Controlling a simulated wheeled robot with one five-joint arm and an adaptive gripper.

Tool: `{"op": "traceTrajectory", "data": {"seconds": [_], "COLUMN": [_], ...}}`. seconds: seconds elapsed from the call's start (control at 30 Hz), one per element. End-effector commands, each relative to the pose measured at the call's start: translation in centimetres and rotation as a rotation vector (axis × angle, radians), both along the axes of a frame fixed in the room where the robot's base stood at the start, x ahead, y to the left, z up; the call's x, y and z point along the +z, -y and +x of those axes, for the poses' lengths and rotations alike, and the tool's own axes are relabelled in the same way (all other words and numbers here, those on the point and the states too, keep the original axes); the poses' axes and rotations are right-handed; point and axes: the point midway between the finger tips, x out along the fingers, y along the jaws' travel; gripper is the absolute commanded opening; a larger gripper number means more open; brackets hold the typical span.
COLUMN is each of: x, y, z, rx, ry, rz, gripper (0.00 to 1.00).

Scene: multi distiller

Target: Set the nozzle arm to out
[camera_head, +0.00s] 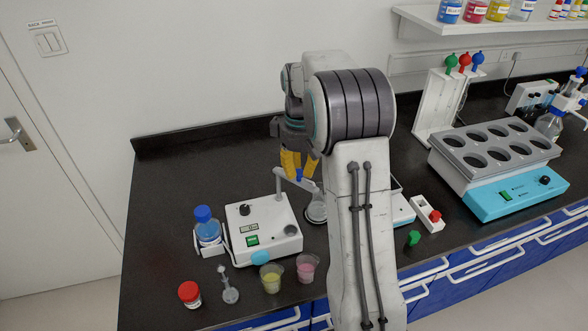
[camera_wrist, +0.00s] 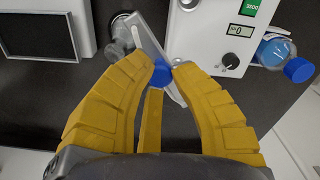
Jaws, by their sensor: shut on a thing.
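The nozzle arm (camera_head: 289,179) is a pale grey bar on a white dispenser box (camera_head: 268,213), reaching from the box over the bench to the right. It also shows in the wrist view as a slanting bar (camera_wrist: 145,36). A blue knob (camera_wrist: 160,76) sits on it, also seen in the head view (camera_head: 299,174). My gripper (camera_wrist: 162,70) has yellow fingers closed around the blue knob, with their tips against it from both sides. A clear glass vessel (camera_head: 316,209) stands below the arm's outer end, partly hidden by my arm.
A blue-capped bottle (camera_head: 207,226) stands at the box's left. In front are cups of yellow (camera_head: 271,278) and pink (camera_head: 307,268) liquid, a red-capped jar (camera_head: 189,293) and a small glass piece (camera_head: 229,287). A heating block (camera_head: 495,160) stands right. The bench's back left is clear.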

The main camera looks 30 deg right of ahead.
Motion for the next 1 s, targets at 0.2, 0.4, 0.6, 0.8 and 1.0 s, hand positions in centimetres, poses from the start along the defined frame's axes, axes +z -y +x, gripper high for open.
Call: {"op": "traceTrajectory", "data": {"seconds": [0.2, 0.4, 0.6, 0.8, 1.0], "x": [0.1, 0.1, 0.0, -0.1, -0.1], "y": [1.2, 1.8, 2.2, 2.4, 2.5], "z": [0.8, 1.4, 1.9, 2.3, 2.5], "rx": [0.203, 0.380, 0.523, 0.622, 0.676], "ry": [0.002, 0.002, 0.001, 0.000, 0.000], "rz": [-0.001, -0.001, -0.002, -0.001, -0.001], "gripper": [0.00, 0.00, 0.00, 0.00, 0.00]}}
